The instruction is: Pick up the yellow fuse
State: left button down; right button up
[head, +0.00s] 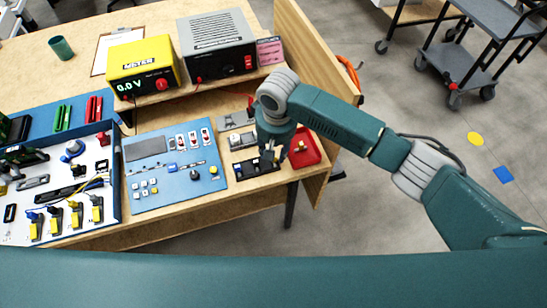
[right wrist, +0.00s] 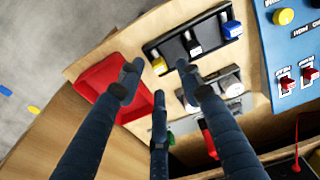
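The yellow fuse (right wrist: 160,66) stands at the left end of a black holder (right wrist: 205,38) in the right wrist view, partly in shadow. A dark fuse (right wrist: 192,44) and a blue-topped one (right wrist: 232,28) stand in the same holder. My right gripper (right wrist: 158,82) points down over the bench by the holder, its three dark fingers spread with nothing between them. The fingertips look near the yellow fuse; the height gap cannot be told. In the head view the right gripper (head: 271,152) partly covers the holder (head: 257,169). My left gripper is not in view.
A red tray (head: 306,150) lies right of the holder, near the bench's right edge. The blue panel (head: 170,185) is to the left. A yellow meter (head: 142,68) and grey power supply (head: 216,45) stand on the shelf behind. A wooden side board (head: 305,55) rises at right.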

jog(key=shift+w+f, duration=0.2)
jog(key=shift+f, duration=1.55)
jog(key=shift+c, duration=0.2)
jog(key=c, duration=0.8)
jog(key=shift+o, duration=0.2)
jog(key=shift+o, duration=0.2)
jog(key=shift+r, duration=0.15)
notch_tip(320, 180, up, 19)
jog(key=shift+r+b, duration=0.15)
jog(key=shift+b, duration=0.9)
jog(key=shift+r, duration=0.25)
grip_shut()
